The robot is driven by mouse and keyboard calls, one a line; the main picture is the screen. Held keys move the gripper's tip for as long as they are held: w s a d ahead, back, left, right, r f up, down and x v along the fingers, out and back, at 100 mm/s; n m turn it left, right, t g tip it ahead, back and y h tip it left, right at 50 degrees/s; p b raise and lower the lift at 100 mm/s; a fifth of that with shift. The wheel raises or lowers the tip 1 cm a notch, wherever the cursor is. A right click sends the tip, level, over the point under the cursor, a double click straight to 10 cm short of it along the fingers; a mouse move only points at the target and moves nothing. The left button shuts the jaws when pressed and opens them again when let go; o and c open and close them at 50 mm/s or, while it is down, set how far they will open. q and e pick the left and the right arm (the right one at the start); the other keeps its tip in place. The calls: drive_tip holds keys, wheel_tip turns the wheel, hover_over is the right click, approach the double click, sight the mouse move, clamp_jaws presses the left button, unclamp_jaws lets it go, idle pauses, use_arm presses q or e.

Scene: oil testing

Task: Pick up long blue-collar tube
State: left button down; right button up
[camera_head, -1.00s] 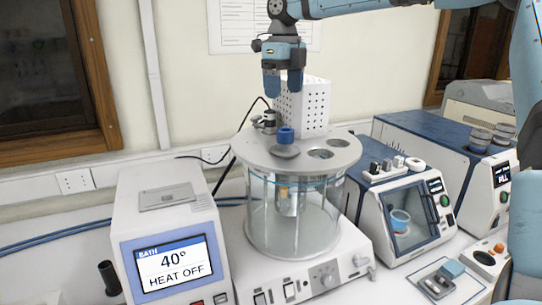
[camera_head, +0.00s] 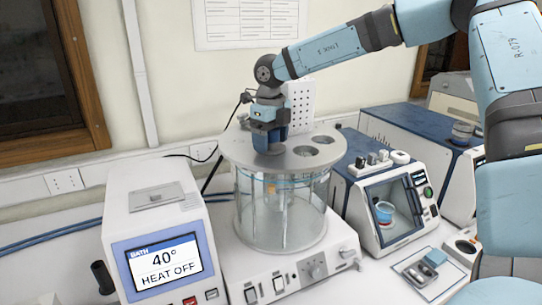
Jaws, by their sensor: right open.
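The blue-collar tube stands in the round grey lid (camera_head: 237,150) of the glass bath. Its blue collar is hidden behind my right gripper's fingers. A dark grey round disc (camera_head: 268,150) under the collar shows just below the fingertips. The tube's lower part (camera_head: 274,188) shows faintly through the bath glass. My left gripper is not in view.
The lid has open holes (camera_head: 305,151) on its right. A white perforated box (camera_head: 301,105) stands behind the lid. The bath controller (camera_head: 155,235) with its screen is at left. A blue-and-white tester (camera_head: 385,200) stands at right. A small tray (camera_head: 425,268) lies at front right.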

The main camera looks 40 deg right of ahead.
drive_tip(key=shift+s, duration=0.1)
drive_tip(key=shift+c, duration=1.1)
drive_tip(key=c, duration=1)
drive_tip(key=shift+r, duration=0.45)
drive_tip(key=shift+r+b, duration=1.15)
drive_tip(key=shift+r, duration=8.45)
drive_tip(key=shift+f, duration=0.1)
